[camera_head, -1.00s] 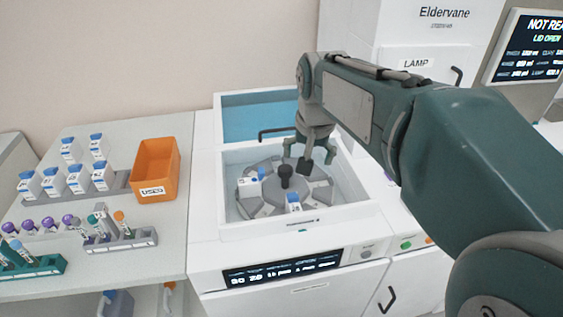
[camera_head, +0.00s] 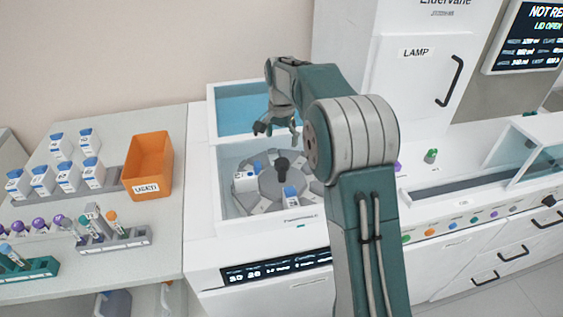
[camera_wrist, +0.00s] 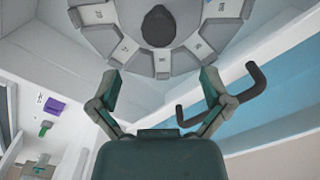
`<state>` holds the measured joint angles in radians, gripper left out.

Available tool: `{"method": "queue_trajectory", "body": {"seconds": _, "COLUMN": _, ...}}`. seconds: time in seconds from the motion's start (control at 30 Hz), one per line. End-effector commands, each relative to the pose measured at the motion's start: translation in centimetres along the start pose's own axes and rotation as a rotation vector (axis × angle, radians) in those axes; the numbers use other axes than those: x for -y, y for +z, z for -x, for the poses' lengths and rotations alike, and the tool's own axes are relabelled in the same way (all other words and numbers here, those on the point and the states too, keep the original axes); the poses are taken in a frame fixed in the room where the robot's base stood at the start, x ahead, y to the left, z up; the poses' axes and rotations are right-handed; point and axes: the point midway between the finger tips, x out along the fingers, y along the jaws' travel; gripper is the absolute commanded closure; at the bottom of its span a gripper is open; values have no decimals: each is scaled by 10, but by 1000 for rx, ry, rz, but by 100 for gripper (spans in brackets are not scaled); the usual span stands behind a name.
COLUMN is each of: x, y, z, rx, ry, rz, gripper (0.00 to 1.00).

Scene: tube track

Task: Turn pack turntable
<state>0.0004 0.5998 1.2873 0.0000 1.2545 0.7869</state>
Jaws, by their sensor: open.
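The pack turntable (camera_head: 263,203) is a grey segmented disc with a dark centre knob (camera_head: 282,164), set in an open white well. It carries a blue-capped white pack (camera_head: 245,181) at its left and another (camera_head: 290,197) at its front. In the wrist view the turntable (camera_wrist: 162,62) is at the top, with numbered slots around the dark knob (camera_wrist: 158,25). My gripper (camera_head: 277,132) is open and empty, above the back of the well. In the wrist view my gripper (camera_wrist: 160,90) shows two spread fingers, apart from the disc.
The well's raised lid (camera_head: 238,120) is blue inside, and its dark handle (camera_wrist: 245,90) passes close by my right finger in the wrist view. An orange bin (camera_head: 148,165), several packs and tube racks (camera_head: 115,242) stand at left. A LAMP cabinet (camera_head: 415,80) stands at the back right.

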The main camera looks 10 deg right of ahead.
Motion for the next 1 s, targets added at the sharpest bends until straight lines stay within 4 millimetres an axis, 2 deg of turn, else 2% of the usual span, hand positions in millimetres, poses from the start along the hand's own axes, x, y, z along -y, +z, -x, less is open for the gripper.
{"method": "queue_trajectory", "body": {"seconds": 0.2, "x": -1, "y": 1, "z": -42, "rx": 3, "ry": 3, "rz": 1, "gripper": 1}}
{"method": "queue_trajectory", "body": {"seconds": 0.4, "x": 0, "y": 0, "z": -75, "rx": 1, "ry": 1, "rz": 2, "gripper": 1}}
{"method": "queue_trajectory", "body": {"seconds": 0.6, "x": 0, "y": 0, "z": -90, "rx": 0, "ry": 0, "rz": 2, "gripper": 1}}
{"method": "queue_trajectory", "body": {"seconds": 0.87, "x": 0, "y": 0, "z": -91, "rx": 0, "ry": 0, "rz": 2, "gripper": 1}}
{"method": "queue_trajectory", "body": {"seconds": 0.97, "x": 0, "y": 0, "z": -91, "rx": 0, "ry": 0, "rz": 2, "gripper": 42}}
{"method": "queue_trajectory", "body": {"seconds": 1.0, "x": 0, "y": 0, "z": -91, "rx": 0, "ry": 0, "rz": 2, "gripper": 59}}
